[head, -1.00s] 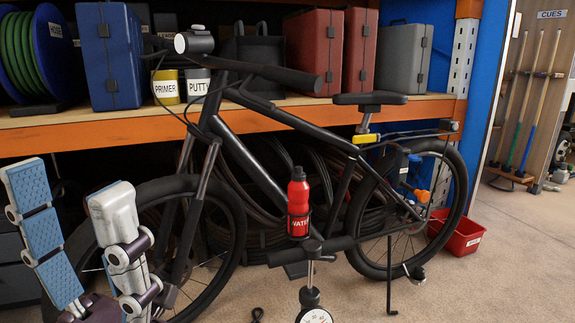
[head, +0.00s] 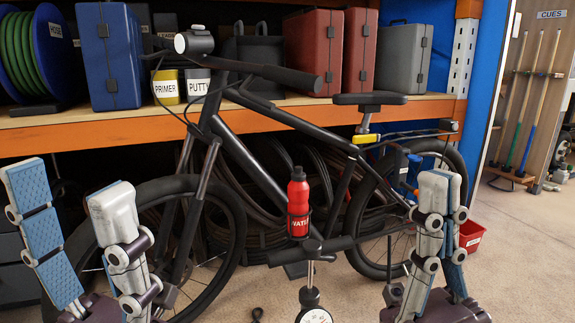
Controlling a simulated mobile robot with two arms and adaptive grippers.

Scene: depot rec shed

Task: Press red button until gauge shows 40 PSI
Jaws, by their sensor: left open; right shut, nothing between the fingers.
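A floor pump with a black T-handle (head: 345,243) stands in front of the bicycle (head: 240,150). Its round white gauge (head: 316,316) is cut off by the bottom edge, so I cannot read it. I cannot make out a red button in view. My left gripper (head: 72,190) is open and empty at the lower left, in front of the front wheel. My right gripper (head: 446,190) is shut and empty at the lower right, in front of the rear wheel, to the right of the pump and apart from it.
A red water bottle (head: 299,205) shows just above the pump handle. Behind the bicycle, a shelf (head: 90,136) carries cases, cans and a hose reel. A red bin (head: 472,236) is partly hidden behind my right gripper.

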